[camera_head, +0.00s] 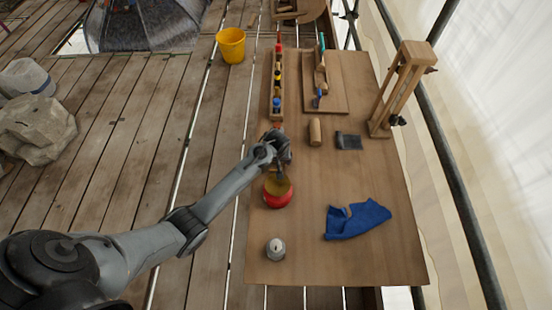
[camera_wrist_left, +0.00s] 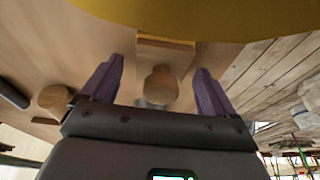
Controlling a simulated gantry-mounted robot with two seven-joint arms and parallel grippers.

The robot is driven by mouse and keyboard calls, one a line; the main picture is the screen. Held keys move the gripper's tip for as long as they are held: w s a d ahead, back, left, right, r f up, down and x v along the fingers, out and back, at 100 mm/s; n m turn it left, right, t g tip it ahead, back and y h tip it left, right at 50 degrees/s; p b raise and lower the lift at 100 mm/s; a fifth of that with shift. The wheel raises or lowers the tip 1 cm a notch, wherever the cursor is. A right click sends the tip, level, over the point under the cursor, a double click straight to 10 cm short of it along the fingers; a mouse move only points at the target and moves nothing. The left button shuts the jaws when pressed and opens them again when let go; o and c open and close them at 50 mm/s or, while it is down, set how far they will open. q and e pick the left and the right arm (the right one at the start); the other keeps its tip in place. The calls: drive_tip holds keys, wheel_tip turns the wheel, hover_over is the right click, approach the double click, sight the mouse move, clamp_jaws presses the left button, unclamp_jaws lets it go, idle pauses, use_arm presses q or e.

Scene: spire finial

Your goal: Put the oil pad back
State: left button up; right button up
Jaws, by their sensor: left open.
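A round red tin (camera_head: 278,200) with a dull yellow disc (camera_head: 277,186) on top stands on the workbench; I take the disc for the oil pad. My left gripper (camera_head: 282,167) is open, directly above and slightly beyond it, and its hand hides part of the disc's far side. In the left wrist view, a large yellow surface (camera_wrist_left: 200,12) fills the top edge close to the camera. A wooden round-ended piece (camera_wrist_left: 160,86) shows between the open purple fingers of the left gripper (camera_wrist_left: 157,84); I cannot tell whether it touches them. My right gripper is out of view.
On the workbench (camera_head: 310,235) are a blue cloth (camera_head: 356,220), a grey cup-like item (camera_head: 276,249), a wooden cylinder (camera_head: 315,132), a dark block (camera_head: 348,141), a tray of tools (camera_head: 277,85) and a wooden frame (camera_head: 398,90). A yellow bucket (camera_head: 231,45) stands on the planks.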

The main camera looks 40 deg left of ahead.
sight(276, 170)
use_arm(q)
drive_tip(key=shift+r, duration=0.1)
drive_tip(key=p+v, duration=0.1)
drive_tip(key=v, duration=1.1)
drive_tip(key=shift+p, duration=0.3)
drive_tip(key=shift+r, duration=0.1)
